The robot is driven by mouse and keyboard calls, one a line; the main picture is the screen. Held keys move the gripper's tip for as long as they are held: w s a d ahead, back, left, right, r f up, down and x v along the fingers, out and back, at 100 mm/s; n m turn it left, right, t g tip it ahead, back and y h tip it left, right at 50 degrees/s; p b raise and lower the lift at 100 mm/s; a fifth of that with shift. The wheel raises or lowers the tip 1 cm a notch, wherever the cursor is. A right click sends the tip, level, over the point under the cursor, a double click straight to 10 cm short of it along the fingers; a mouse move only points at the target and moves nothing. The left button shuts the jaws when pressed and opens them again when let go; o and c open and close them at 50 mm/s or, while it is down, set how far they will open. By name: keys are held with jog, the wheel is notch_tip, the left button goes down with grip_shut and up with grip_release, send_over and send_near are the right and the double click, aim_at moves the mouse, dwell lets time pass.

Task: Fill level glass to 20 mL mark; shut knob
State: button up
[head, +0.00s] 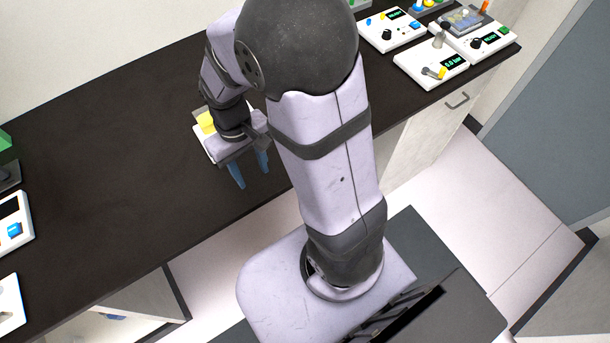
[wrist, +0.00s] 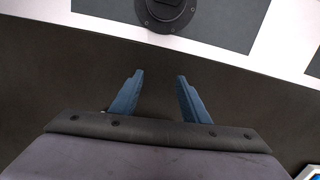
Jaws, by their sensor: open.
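My gripper (head: 253,179) is open and empty near the front edge of the dark bench. Its two blue fingers stand apart in the wrist view (wrist: 157,76), with only bare dark bench between them. A white unit with a yellow part (head: 205,122) sits on the bench just behind my gripper, mostly hidden by my wrist. I cannot make out a level glass, its 20 mL mark or a shut knob in either view; they may be behind my arm.
The dark bench (head: 110,200) is clear left of my gripper. White devices with displays stand at the back right, one with a yellow-tipped lever (head: 440,73). More white devices (head: 15,230) stand at the left edge. A cabinet handle (head: 457,100) shows below the bench.

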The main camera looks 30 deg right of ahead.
jog(key=s+d+r+p, duration=0.2)
jog(key=s+r, duration=0.1)
jog(key=s, duration=0.6)
notch_tip(320, 180, up, 4)
jog(key=w+m+t+p, duration=0.1)
jog(key=w+p, duration=0.1)
jog(key=s+d+f+m+g+y, duration=0.1)
jog(key=s+d+f+m+g, duration=0.1)
jog(key=d+f+m, duration=0.3)
jog(key=shift+s+d+b, duration=0.3)
jog(key=shift+d+b, duration=0.15)
jog(key=shift+d, duration=0.25)
jog(key=w+a+r+n+t+h, duration=0.1)
jog(key=w+a+r+n+t, duration=0.1)
jog(key=a+r+n, duration=0.2)
jog(key=shift+w+a+r+n, duration=0.15)
jog(key=shift+w+a+n, duration=0.3)
jog(key=shift+a, duration=0.65)
